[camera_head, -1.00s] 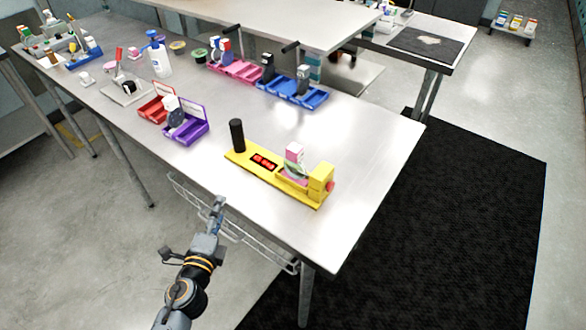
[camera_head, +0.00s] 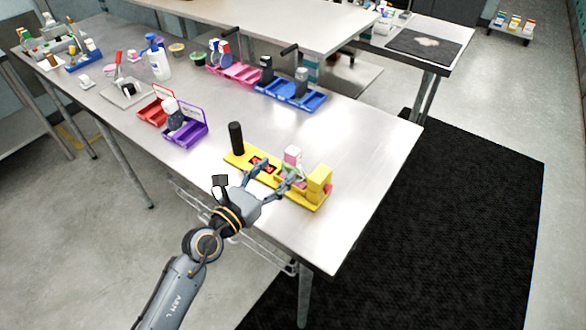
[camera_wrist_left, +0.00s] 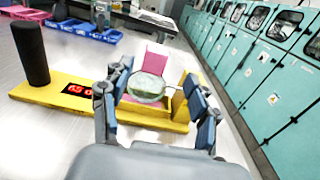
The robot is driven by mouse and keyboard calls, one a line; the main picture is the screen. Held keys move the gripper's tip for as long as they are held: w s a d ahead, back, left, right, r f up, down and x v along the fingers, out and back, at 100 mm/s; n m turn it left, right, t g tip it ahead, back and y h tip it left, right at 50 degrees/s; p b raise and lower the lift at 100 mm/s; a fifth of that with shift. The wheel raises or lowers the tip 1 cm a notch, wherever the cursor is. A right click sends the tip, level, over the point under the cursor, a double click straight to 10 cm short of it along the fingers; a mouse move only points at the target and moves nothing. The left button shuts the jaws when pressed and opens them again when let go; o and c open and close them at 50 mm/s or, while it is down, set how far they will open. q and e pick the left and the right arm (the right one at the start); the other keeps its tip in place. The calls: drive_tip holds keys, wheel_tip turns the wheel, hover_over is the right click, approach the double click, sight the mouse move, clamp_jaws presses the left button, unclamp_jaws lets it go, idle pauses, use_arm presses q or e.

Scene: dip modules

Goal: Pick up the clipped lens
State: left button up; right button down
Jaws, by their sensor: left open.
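The clipped lens (camera_wrist_left: 147,87) is a round, clear, greenish disc with a thin dark rim. It stands in front of a pink block (camera_wrist_left: 156,60) on a yellow fixture (camera_wrist_left: 55,92). In the head view the yellow fixture (camera_head: 317,183) sits near the table's front edge, with the pink block (camera_head: 292,154) on it; the lens is small and partly hidden there. My left gripper (camera_head: 274,172) is open at the fixture. In the left wrist view its fingers (camera_wrist_left: 156,78) stand on either side of the lens, with no clear grip on it. My right gripper is not in view.
A black post (camera_head: 236,138) rises from the fixture's left end, beside a red display. Purple (camera_head: 190,136) and red (camera_head: 152,114) bins stand to the left; blue (camera_head: 290,93) and pink (camera_head: 236,72) bins lie behind. Bare table lies right of the fixture.

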sight(289, 156)
use_arm(q)
drive_tip(key=x, duration=0.3)
drive_tip(key=shift+w, duration=0.1)
drive_tip(key=shift+x, duration=2.6)
drive_tip(key=shift+a, duration=0.2)
drive_tip(key=shift+c, duration=0.9)
drive_tip(key=shift+w, duration=0.1)
clamp_jaws()
